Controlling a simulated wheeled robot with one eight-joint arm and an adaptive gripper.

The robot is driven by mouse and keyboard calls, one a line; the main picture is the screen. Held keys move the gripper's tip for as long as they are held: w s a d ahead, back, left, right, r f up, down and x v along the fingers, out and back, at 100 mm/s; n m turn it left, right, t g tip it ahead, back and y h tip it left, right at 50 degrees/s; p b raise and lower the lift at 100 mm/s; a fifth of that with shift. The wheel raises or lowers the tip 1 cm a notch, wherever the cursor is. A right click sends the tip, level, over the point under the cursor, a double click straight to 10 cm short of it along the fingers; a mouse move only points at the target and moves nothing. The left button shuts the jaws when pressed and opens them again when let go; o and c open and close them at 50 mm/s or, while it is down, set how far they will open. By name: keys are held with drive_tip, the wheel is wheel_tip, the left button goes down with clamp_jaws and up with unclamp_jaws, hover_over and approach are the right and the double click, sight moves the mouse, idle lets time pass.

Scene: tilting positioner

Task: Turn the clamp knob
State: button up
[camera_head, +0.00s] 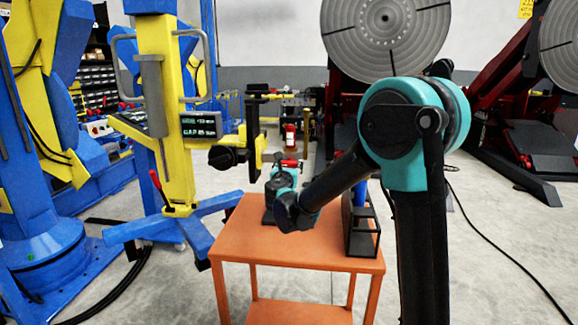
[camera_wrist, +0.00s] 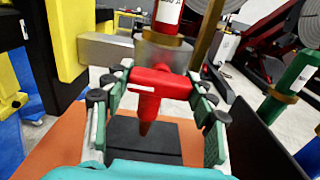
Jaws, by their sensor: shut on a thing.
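My gripper (camera_head: 284,180) is over the orange table in the head view. In the wrist view my gripper (camera_wrist: 158,90) has its fingers on both sides of a red T-shaped piece (camera_wrist: 160,82) with a tapered stem, and is shut on it. The red piece also shows as a small red patch at the gripper in the head view (camera_head: 291,162). I cannot tell from its shape whether it is the clamp knob. A black knob (camera_head: 227,158) sits on the yellow and blue positioner (camera_head: 165,100), left of my gripper and apart from it.
The orange table (camera_head: 238,240) carries a black open holder (camera_head: 362,245) at its right side. A red cylinder with a white label (camera_wrist: 169,12) shows behind the gripped piece. Large round grey plates (camera_head: 385,35) stand at the back. A cable lies on the right floor.

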drive_tip(key=m, duration=0.3)
drive_tip(key=shift+m, duration=0.4)
drive_tip(key=m, duration=0.3)
drive_tip(key=shift+m, duration=0.3)
drive_tip(key=m, duration=0.3)
drive_tip(key=shift+m, duration=0.3)
drive_tip(key=m, duration=0.3)
drive_tip(key=shift+m, duration=0.4)
drive_tip(key=m, duration=0.4)
drive_tip(key=shift+m, duration=2.4)
